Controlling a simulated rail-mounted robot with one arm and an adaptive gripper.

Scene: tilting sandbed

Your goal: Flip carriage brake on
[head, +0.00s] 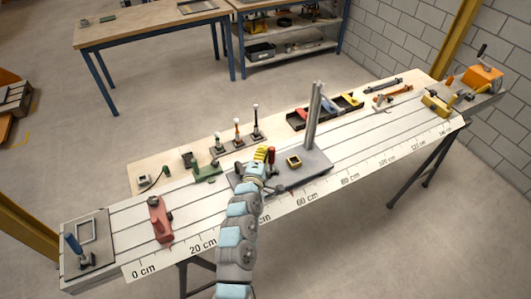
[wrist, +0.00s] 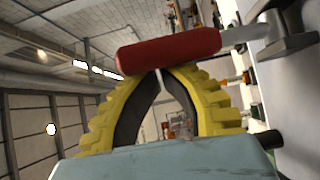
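The carriage (head: 318,163) is a grey plate on the long slotted bed, with a tall metal post (head: 313,115). A red-handled lever (head: 271,153) stands at its left part, apparently the brake. My gripper (head: 264,153) has yellow ribbed fingers and is just left of the red handle. In the wrist view the red handle (wrist: 168,50) lies across the fingertips, with a pale metal bracket (wrist: 288,38) to its right. My fingers (wrist: 157,72) converge to a narrow gap at the handle's edge, with nothing seen between them. Exact contact is unclear.
A red clamp-like part (head: 160,222) sits left on the bed, and a blue-handled lever (head: 73,245) on the left end plate. Several small posts (head: 238,135) stand behind the carriage. A black tray (head: 300,122) lies behind the post. The bed right of the carriage is largely clear.

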